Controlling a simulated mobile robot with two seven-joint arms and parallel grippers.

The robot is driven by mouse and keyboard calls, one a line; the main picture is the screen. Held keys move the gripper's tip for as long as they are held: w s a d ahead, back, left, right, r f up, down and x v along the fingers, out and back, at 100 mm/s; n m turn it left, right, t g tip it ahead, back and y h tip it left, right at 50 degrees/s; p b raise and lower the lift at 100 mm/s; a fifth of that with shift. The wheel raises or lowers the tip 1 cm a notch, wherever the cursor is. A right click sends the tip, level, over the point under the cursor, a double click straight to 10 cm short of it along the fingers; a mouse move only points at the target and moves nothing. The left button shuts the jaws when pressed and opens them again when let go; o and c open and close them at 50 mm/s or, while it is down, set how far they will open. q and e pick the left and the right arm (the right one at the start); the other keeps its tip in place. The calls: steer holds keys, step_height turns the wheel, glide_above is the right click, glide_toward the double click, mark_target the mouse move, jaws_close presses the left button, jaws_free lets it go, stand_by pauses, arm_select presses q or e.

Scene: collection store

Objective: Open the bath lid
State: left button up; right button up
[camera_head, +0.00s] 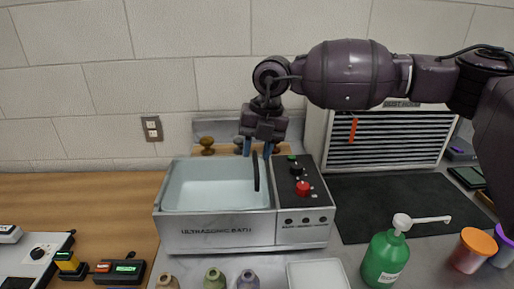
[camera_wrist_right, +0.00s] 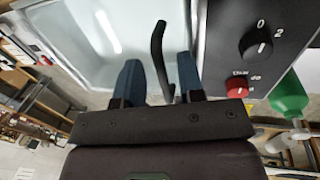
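The ultrasonic bath (camera_head: 215,238) is a grey metal box with a pale blue top area (camera_head: 212,185). No raised lid shows; the pale area looks like a see-through lid lying flat, but I cannot be sure. A curved black handle (camera_head: 256,172) stands at its right end, beside the control panel. My right gripper (camera_head: 257,150) points down at the handle from behind. In the right wrist view its blue fingers (camera_wrist_right: 160,82) are apart, with the handle (camera_wrist_right: 158,50) between them. Contact with the fingers is not clear. My left gripper is out of view.
The control panel (camera_head: 300,178) has black and red knobs. Small bottles (camera_head: 214,279) and a white tray (camera_head: 318,274) are in front. A louvred cabinet (camera_head: 386,140) stands behind right.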

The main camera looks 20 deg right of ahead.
jaws_close()
steer(key=shift+r, duration=0.15)
